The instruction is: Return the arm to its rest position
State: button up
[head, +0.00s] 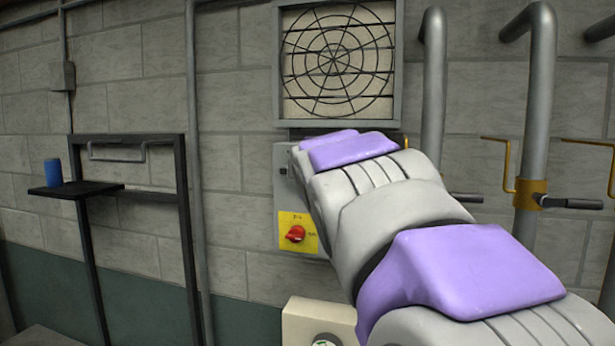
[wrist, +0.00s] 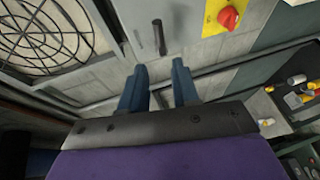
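My gripper (wrist: 158,80) shows in the wrist view with two blue fingers apart and nothing between them. In the head view my grey and purple arm reaches from the lower right toward the wall, and the gripper is hidden behind it. A grey switch box (head: 282,190) with a yellow plate and red rotary knob (head: 296,234) is on the wall, partly covered by my arm. In the wrist view the knob (wrist: 228,18) is at the upper right, and a dark handle (wrist: 159,37) on the light box front lies beyond the fingertips, seemingly apart from them.
A fan grille (head: 338,62) is above my arm. Vertical pipes (head: 433,90) with a yellow-collared valve (head: 530,193) stand at right. A black frame with a shelf (head: 100,187) bearing a blue cup (head: 53,173) is at left. A beige box (head: 310,320) is below.

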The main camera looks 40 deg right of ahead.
jog(key=shift+s+a+r, duration=0.1)
jog(key=shift+s+a, duration=0.3)
jog(key=shift+s, duration=0.2)
